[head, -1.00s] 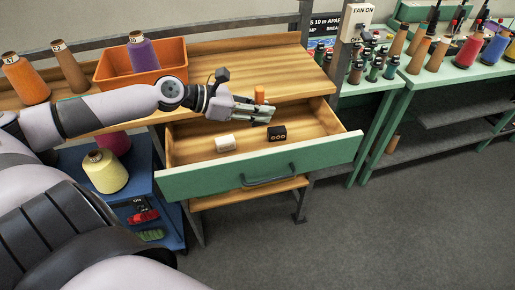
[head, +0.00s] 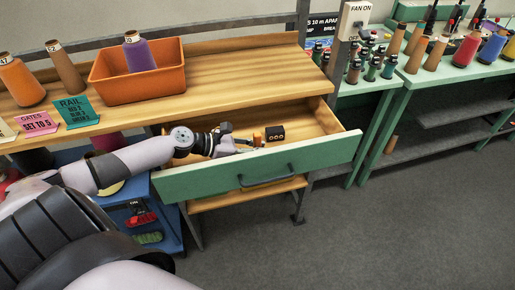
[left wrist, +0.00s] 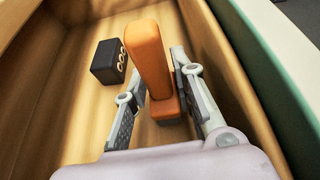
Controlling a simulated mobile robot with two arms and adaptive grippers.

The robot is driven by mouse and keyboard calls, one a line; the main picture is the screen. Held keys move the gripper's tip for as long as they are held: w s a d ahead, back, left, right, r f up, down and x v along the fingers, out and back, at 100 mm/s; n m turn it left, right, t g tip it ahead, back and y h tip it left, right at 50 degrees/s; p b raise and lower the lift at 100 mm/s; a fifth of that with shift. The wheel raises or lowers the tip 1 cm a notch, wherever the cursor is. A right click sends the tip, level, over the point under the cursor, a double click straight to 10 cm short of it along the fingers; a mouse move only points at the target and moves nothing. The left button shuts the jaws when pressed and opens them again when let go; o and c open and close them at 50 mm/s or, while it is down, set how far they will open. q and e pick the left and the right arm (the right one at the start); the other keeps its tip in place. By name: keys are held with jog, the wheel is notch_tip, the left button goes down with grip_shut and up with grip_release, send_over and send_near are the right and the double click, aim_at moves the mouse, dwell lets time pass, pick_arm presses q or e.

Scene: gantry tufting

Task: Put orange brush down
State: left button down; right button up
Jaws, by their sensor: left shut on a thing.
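The orange brush (head: 257,139) is inside the open green-fronted drawer (head: 225,178), low near its wooden floor. In the left wrist view the orange brush (left wrist: 148,55) stands between the two grey fingers, with a wider block at its lower end. My left gripper (head: 246,143) reaches down into the drawer and is shut on the brush. It also shows in the left wrist view (left wrist: 158,85). I cannot tell whether the brush touches the drawer floor. My right gripper is not in view.
A black block with ringed holes (head: 274,133) lies in the drawer beside the brush. An orange bin (head: 140,80) with a purple cone stands on the bench above. A blue cart (head: 172,215) is at the left. The drawer's right part is clear.

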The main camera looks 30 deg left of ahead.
pick_arm(q)
jog(key=shift+f, duration=0.1)
jog(key=c, duration=1.3)
grip_release()
jog(key=shift+c, duration=0.2)
jog(key=shift+s+a+r, duration=0.25)
jog(key=shift+s+a, duration=0.15)
jog(key=shift+s, duration=0.1)
jog(key=v, duration=1.1)
jog(key=shift+w, duration=0.1)
